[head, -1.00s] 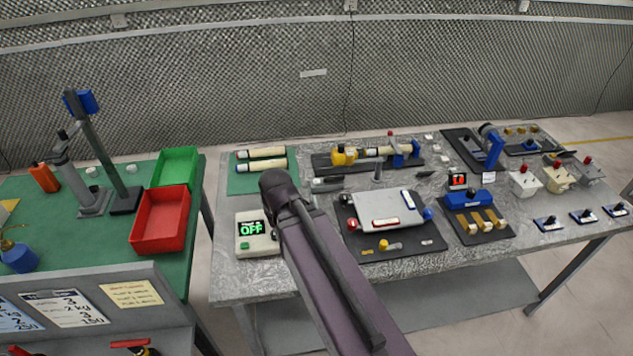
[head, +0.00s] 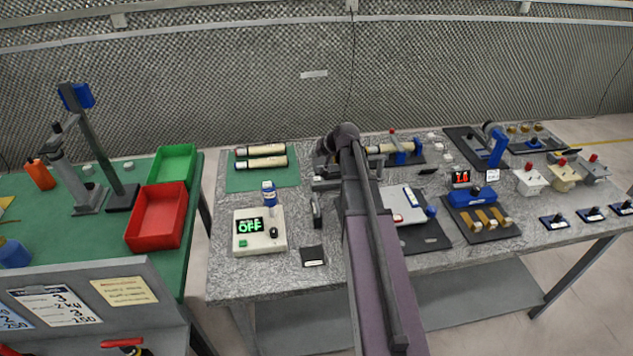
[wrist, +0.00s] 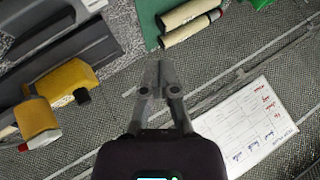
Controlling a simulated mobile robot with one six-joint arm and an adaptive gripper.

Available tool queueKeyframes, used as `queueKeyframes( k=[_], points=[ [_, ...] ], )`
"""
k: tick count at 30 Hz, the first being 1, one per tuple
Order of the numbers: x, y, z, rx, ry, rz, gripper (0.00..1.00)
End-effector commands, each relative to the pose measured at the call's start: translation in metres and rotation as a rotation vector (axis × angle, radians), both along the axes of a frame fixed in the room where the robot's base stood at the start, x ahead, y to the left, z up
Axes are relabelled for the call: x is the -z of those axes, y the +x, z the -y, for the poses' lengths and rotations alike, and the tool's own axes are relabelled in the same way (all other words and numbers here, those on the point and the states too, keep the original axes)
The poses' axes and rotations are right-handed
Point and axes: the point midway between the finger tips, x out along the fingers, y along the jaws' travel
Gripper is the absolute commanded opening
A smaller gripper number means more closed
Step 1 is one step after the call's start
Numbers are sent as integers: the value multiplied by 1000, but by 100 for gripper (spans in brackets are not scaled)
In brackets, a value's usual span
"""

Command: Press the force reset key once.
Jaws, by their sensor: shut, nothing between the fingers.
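I cannot tell which part is the force reset key. A blue device with a small red-lit display (head: 460,178) stands on a dark mat at the right of the grey table. A cream box with a green "OFF" display (head: 262,231) stands at the left, with a green button (head: 243,243) and a black knob on its face.
Cream rolls (wrist: 190,20) on a green mat and yellow fixture parts (wrist: 65,85) flank my gripper. Red (head: 157,217) and green trays stand on the left table. Several switch boxes (head: 530,180) stand at the far right.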

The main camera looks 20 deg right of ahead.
Motion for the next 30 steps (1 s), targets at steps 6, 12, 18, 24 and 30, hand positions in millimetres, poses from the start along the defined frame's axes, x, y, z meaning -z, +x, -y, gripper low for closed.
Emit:
queueKeyframes(
  k=[6, 12, 18, 24, 30],
  points=[
    [-3, 9, 19, 31, 13, 34, 0],
    [-3, 8, 18, 31, 13, 34, 0],
    [-2, 8, 19, 31, 13, 33, 0],
    [6, 8, 19, 31, 13, 33, 0],
    [20, 8, 19, 31, 14, 33, 0]
  ],
)
